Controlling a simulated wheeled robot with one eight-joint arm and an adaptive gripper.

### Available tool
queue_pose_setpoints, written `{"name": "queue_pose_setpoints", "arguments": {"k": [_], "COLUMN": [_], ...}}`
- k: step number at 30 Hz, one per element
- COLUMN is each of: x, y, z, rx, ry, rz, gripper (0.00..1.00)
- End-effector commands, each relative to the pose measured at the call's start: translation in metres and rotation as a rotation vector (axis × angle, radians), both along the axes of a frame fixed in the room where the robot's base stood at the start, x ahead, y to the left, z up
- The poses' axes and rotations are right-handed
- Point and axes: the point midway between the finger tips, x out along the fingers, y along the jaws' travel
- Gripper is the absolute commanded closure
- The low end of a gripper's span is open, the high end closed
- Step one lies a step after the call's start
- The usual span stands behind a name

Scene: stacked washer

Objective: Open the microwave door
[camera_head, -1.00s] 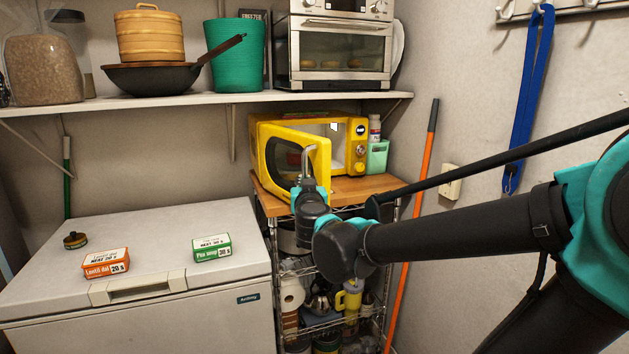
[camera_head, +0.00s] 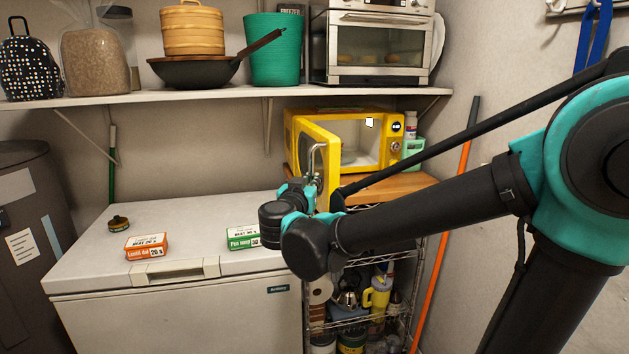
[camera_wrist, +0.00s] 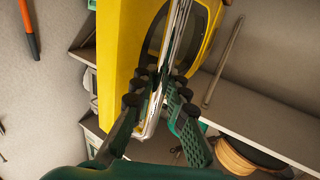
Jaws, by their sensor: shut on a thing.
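The yellow microwave (camera_head: 352,123) stands on a wooden-topped wire rack, its cavity showing bright behind the door. Its yellow door (camera_head: 328,172) is swung well out from the body, hinged at the left. My gripper (camera_head: 314,187) is at the door's outer side, by the silver curved handle (camera_head: 316,155). In the wrist view, the gripper (camera_wrist: 155,90) has its fingers closed around the silver handle (camera_wrist: 168,62), with the yellow door (camera_wrist: 118,48) just beyond. The fingertips partly hide the handle.
A white chest freezer (camera_head: 175,298) stands left of the rack, with a green box (camera_head: 243,238) near my wrist and an orange box (camera_head: 146,246) farther left. A shelf (camera_head: 215,92) runs above. An orange-handled pole (camera_head: 440,240) leans at the right wall.

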Motion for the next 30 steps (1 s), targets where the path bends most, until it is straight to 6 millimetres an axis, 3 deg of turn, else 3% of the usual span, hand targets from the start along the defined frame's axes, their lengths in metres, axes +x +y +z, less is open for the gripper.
{"name": "queue_pose_setpoints", "arguments": {"k": [8, 9, 14, 24, 30], "x": [0.000, 0.001, 0.001, -0.001, -0.022], "y": [0.000, 0.000, 0.000, 0.001, 0.005], "z": [0.000, 0.000, 0.000, 0.001, 0.001], "rx": [0.000, 0.000, 0.000, 0.000, 0.000], "ry": [0.001, 0.000, 0.000, 0.000, 0.000], "rz": [0.000, 0.000, 0.000, 0.001, 0.004], "gripper": [1.00, 0.85, 0.65, 0.65, 0.65]}}
